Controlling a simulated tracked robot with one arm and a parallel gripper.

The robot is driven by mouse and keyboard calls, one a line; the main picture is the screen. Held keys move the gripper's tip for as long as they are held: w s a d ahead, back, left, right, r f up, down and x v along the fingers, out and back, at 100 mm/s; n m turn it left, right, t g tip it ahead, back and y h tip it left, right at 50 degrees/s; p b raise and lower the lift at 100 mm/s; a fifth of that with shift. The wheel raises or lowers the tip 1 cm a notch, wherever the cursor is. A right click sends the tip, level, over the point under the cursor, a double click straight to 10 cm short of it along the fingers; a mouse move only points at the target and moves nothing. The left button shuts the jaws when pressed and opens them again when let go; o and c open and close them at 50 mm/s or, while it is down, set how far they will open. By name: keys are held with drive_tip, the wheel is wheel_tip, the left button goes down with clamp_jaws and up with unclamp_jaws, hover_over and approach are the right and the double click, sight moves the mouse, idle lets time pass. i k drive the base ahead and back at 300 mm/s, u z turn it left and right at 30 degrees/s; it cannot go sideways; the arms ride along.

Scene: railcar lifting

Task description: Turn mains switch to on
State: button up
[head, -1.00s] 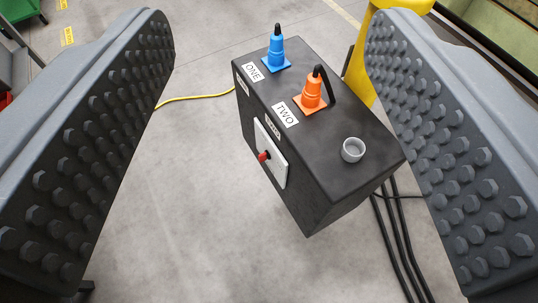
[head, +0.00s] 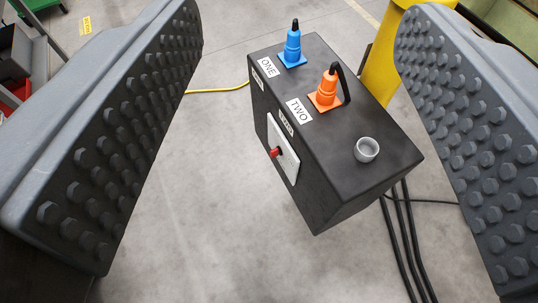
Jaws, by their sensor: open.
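A black box (head: 370,185) stands on the floor between and beyond my gripper's jaws. On its left-facing side is a white switch plate (head: 284,150) with a small red switch handle (head: 275,153), the mains switch by its look; the small label above it is too blurred to read. The box top carries a blue plug (head: 293,45) by the label ONE, an orange plug (head: 328,88) by the label TWO, and an empty grey socket (head: 367,150). My gripper (head: 290,150) is open, its studded jaws wide apart at left and right, touching nothing.
A yellow post (head: 385,65) stands behind the box at the right. Black cables (head: 406,235) run down at the box's right, and a yellow cable (head: 215,91) leaves to the left. The grey floor (head: 200,220) left of the box is clear.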

sight(275, 152)
drive_tip(key=k, duration=1.2)
drive_tip(key=z, duration=0.35)
drive_tip(key=i, duration=1.85)
drive_tip(key=u, duration=0.75)
